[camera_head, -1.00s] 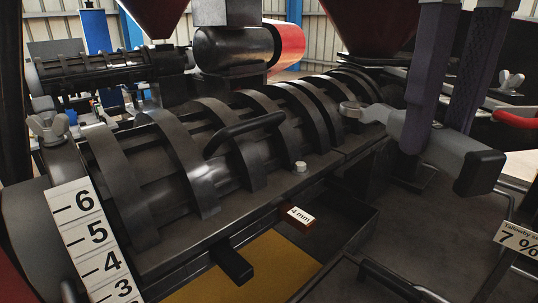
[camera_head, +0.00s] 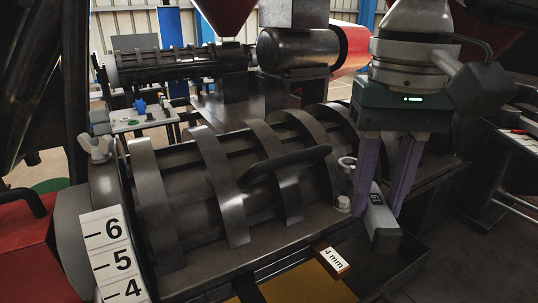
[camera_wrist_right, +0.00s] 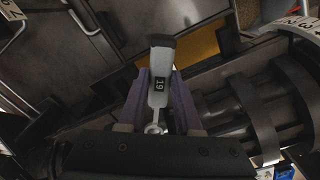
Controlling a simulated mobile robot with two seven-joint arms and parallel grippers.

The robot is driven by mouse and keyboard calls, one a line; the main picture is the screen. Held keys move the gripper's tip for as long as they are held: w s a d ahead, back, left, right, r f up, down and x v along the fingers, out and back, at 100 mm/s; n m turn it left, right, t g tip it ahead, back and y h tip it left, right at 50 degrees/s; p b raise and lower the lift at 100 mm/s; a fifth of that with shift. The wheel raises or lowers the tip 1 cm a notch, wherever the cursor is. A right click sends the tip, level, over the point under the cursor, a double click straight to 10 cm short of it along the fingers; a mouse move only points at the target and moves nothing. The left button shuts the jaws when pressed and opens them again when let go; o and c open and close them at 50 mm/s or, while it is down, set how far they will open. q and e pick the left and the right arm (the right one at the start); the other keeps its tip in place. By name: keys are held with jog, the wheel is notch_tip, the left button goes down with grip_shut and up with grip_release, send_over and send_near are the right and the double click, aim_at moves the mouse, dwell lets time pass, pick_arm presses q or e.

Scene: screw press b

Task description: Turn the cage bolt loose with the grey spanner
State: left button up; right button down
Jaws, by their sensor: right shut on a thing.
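The cage bolt (camera_head: 343,203) has a pale hex head and stands on the flange along the near side of the ribbed dark cage (camera_head: 205,185). My right gripper (camera_head: 376,212), with purple fingers, is shut on the grey spanner (camera_head: 381,222). The spanner slopes, its dark handle end low and toward me. Its ring end (camera_head: 347,162) shows above and apart from the bolt head in the head view. In the right wrist view the spanner (camera_wrist_right: 158,90) lies between the fingers, marked 19; the bolt cannot be made out there. My left gripper is not in view.
A black curved handle (camera_head: 290,163) arches over the cage beside the bolt. A "4 mm" tag (camera_head: 331,260) sits below the flange. A wing nut (camera_head: 97,147) and a numbered scale (camera_head: 108,255) are at the cage's left end. A second press (camera_head: 175,65) stands behind.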

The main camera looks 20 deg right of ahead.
jog(key=shift+f+b, duration=0.1)
jog(key=shift+b, duration=0.3)
notch_tip(320, 180, down, 4)
jog(key=b, duration=0.5)
jog(key=shift+f, duration=0.25)
jog(key=w+a+m+b, duration=0.1)
jog(key=a+m, duration=0.1)
jog(key=w+a+m+b, duration=0.1)
jog(key=w+m, duration=0.1)
jog(key=shift+a+m, duration=0.3)
jog(key=shift+a, duration=0.05)
jog(key=shift+b, duration=0.3)
